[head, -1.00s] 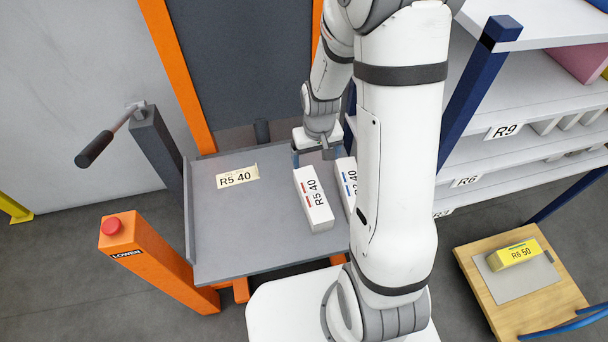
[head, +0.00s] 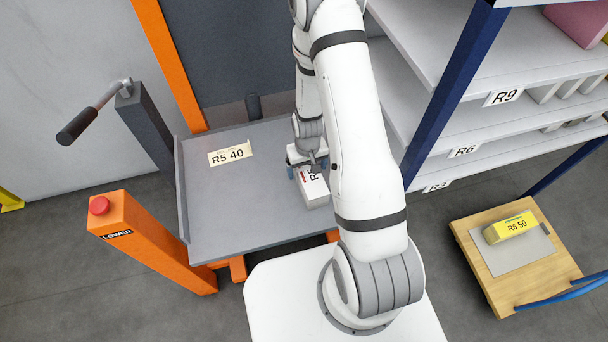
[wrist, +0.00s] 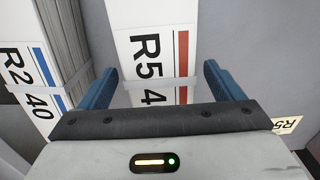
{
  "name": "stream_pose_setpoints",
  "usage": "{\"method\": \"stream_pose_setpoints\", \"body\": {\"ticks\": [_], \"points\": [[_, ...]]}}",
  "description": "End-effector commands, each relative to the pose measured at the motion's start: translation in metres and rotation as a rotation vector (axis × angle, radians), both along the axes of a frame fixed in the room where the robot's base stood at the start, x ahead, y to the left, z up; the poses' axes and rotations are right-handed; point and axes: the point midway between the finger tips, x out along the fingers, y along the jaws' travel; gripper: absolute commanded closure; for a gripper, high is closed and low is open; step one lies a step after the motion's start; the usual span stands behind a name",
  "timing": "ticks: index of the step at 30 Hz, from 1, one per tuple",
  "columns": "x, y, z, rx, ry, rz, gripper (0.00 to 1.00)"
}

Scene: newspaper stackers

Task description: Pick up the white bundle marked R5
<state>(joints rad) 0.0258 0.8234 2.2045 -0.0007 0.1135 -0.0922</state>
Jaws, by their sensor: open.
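The white bundle marked R5 40 (head: 316,188), with a red stripe, lies on the grey lift table (head: 225,195). My gripper (head: 307,168) is over its far end, and my arm hides part of it. In the wrist view the R5 bundle (wrist: 150,40) sits between my two blue fingers (wrist: 160,85). The fingers are open, one on each side, with a visible gap to the bundle. I cannot tell how far above the table they are.
A second white bundle, marked R2 40 with a blue stripe (wrist: 25,75), lies close beside the left finger. A label plate R5 40 (head: 231,154) is on the table. Shelves marked R9 and R6 (head: 455,110) and a wooden cart (head: 480,260) with a yellow bundle (head: 510,228) stand right.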

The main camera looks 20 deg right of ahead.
Motion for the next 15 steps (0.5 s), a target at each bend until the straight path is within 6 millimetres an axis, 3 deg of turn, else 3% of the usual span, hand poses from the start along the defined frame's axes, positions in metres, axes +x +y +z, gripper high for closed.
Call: {"method": "stream_pose_setpoints", "body": {"ticks": [3, 10, 15], "points": [[-0.0004, -0.0002, -0.0096, 0.000, 0.001, 0.000, 0.13], [-0.0002, -0.0005, -0.0103, 0.000, 0.000, -0.001, 0.13], [-0.0002, -0.0007, -0.0102, 0.000, 0.000, -0.001, 0.26]]}}
